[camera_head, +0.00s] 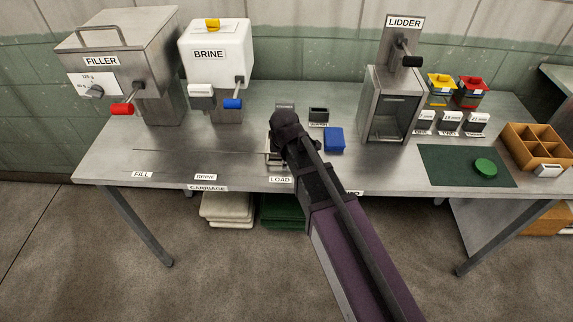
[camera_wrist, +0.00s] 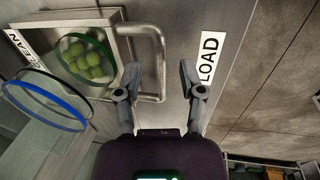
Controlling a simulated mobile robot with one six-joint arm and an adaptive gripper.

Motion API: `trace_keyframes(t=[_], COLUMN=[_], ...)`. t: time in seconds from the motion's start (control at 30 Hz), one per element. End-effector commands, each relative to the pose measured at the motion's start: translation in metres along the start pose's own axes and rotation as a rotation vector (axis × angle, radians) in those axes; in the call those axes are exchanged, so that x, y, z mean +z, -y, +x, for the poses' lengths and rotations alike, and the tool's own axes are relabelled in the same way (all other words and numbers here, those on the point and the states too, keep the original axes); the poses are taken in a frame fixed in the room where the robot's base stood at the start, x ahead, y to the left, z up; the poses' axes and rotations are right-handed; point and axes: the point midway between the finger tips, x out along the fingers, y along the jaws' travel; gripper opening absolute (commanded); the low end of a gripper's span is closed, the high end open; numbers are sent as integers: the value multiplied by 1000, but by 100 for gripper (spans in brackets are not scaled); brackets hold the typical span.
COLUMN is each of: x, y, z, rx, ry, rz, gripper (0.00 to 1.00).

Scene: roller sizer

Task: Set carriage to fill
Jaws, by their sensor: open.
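The carriage (camera_wrist: 108,22) is a metal tray with a loop handle (camera_wrist: 162,62), seen in the wrist view beside the LOAD label (camera_wrist: 209,58). On it sits a green-rimmed round container with several green balls (camera_wrist: 85,60). In the head view my arm hides most of the carriage at the LOAD label (camera_head: 280,180). The FILL label (camera_head: 142,174) is at the table's left front, below the filler (camera_head: 125,60). My gripper (camera_wrist: 158,72) is open, and the handle's outer bar appears between its fingertips. I cannot tell the depth gap.
The bench (camera_head: 110,165) has dark track lines left of the carriage, past the BRINE label (camera_head: 205,177); that stretch looks clear. The brine tank (camera_head: 215,50) stands behind it. Blue and dark rings (camera_wrist: 45,100) show at left in the wrist view.

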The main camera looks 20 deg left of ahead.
Motion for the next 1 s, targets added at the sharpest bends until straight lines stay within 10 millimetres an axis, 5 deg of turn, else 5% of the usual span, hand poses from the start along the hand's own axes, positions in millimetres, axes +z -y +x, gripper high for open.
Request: trace_keyframes(t=[0.53, 0.7, 1.0], x=[0, 0, 4], y=[0, 0, 0], z=[7, 7, 8], rx=[0, 0, 0], ry=[0, 0, 2], rz=[0, 0, 3], gripper=[51, 4, 0])
